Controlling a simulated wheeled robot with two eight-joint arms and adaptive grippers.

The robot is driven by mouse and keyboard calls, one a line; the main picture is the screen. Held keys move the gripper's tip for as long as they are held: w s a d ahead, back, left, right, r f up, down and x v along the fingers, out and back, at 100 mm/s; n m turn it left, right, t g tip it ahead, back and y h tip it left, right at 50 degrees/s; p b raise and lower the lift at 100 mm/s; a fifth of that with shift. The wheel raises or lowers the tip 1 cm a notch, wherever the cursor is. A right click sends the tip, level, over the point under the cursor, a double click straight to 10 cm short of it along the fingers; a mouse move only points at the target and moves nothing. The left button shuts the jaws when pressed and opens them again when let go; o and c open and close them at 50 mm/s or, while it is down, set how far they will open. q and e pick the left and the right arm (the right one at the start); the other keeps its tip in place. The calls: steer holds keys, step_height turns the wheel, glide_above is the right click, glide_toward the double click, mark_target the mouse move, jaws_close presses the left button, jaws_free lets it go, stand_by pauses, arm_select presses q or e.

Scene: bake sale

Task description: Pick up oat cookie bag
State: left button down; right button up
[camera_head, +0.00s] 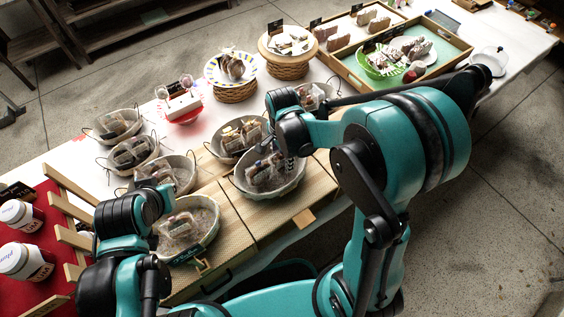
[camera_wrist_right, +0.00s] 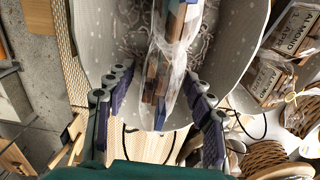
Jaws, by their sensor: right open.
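A clear bag with brown contents (camera_wrist_right: 160,75) stands in a speckled grey bowl (camera_wrist_right: 108,35); its label is not readable, so I cannot confirm it is the oat cookie bag. In the head view the bowl (camera_head: 287,185) sits at the table's near side, with the bag (camera_head: 262,176) in it. My right gripper (camera_wrist_right: 157,112) is open, its fingers on either side of the bag and apart from it. In the head view it is over the bowl, partly hidden by its own arm. My left arm's end (camera_head: 150,192) is beside another bowl at lower left; its fingers are unclear.
Several bowls of bags stand around, including a near one (camera_head: 212,232) by my left arm. Almond bags (camera_wrist_right: 284,45) are close on the right in the wrist view. A wooden tray (camera_head: 460,55) is at the back right. White jars (camera_head: 22,258) stand on red cloth at left.

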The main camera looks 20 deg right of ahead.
step_height(320, 180, down, 2)
steer(key=shift+f, duration=0.1)
steer(key=c, duration=0.9)
